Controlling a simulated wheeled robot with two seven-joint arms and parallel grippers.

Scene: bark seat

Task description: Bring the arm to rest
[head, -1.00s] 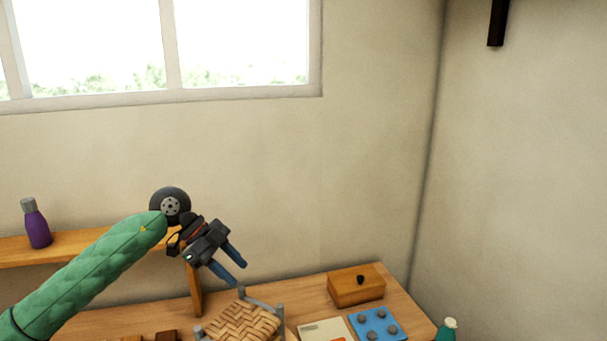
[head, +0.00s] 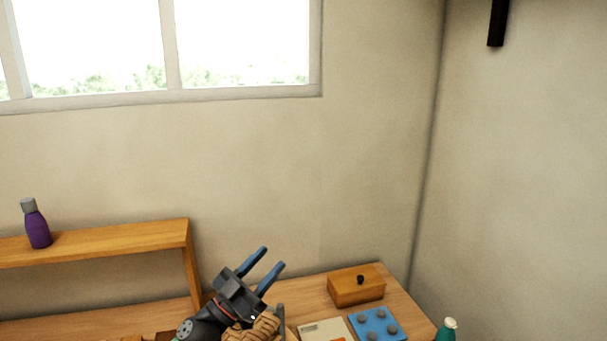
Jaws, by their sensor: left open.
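My left gripper (head: 265,266) shows at the lower middle of the head view. Its two blue fingers are spread apart and empty, pointing up and to the right. The gripper's body is in front of the woven bark seat (head: 262,329) and hides much of it; I cannot tell whether they touch. Most of the left arm is out of the picture below. My right gripper is not in view.
A wooden shelf (head: 120,239) with a purple bottle (head: 37,224) stands at the left. A wooden box (head: 356,287) with a black knob, a blue studded block (head: 377,326), and a pale card (head: 325,331) lie on the table (head: 305,296). A green bottle (head: 447,331) is at the lower right.

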